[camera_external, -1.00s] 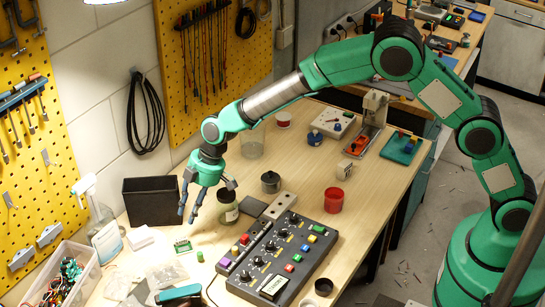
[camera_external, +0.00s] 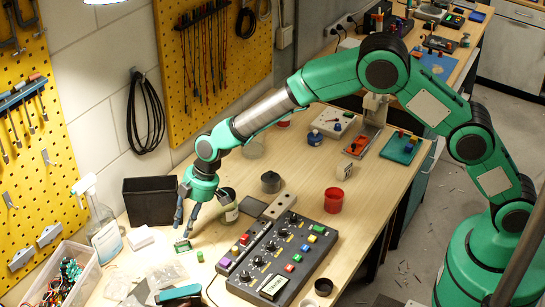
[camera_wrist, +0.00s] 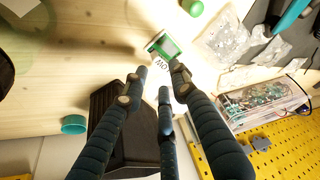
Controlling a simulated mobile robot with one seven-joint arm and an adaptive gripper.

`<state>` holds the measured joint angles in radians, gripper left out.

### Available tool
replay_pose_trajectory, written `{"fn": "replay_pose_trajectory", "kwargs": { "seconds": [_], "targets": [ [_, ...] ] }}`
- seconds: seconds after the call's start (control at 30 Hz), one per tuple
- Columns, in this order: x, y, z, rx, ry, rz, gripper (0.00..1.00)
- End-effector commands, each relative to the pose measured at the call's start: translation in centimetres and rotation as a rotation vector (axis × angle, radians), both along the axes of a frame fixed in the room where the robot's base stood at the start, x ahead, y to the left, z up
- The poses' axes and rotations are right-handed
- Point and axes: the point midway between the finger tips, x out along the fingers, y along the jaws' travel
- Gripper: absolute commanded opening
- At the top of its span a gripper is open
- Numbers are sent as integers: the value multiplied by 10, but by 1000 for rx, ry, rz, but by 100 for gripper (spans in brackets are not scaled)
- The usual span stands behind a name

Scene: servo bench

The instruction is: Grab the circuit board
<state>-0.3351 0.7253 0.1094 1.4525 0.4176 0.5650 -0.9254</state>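The circuit board (camera_external: 183,247) is a small green piece on the wooden bench, left of the grey control panel. In the wrist view the green board (camera_wrist: 167,46) shows at the top centre, just beyond my fingertips, with a pale piece marked with letters at its lower edge. My gripper (camera_external: 183,223) is above the board, fingers pointing down; its fingers hide part of the board in the outside view. In the wrist view my gripper (camera_wrist: 159,79) has its three dark fingers spread apart, with nothing held between them.
The control panel (camera_external: 300,235) stands right of the board. A small green cylinder (camera_external: 200,256) is close by. A black bin (camera_external: 150,199) stands behind left, a glass jar (camera_external: 229,210) behind right. Clear bags (camera_external: 165,275) and a parts box (camera_external: 65,275) lie in front.

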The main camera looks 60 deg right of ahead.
Motion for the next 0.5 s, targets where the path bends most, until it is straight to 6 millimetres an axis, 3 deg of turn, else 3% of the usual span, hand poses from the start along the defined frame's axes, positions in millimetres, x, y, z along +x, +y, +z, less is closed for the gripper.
{"fn": "replay_pose_trajectory", "kwargs": {
  "seconds": [0.3, 0.5],
  "targets": [
    [6, 10, -31, -1, 2, 0, 27],
    [9, 14, -39, 0, 0, 0, 27]
  ]
}}
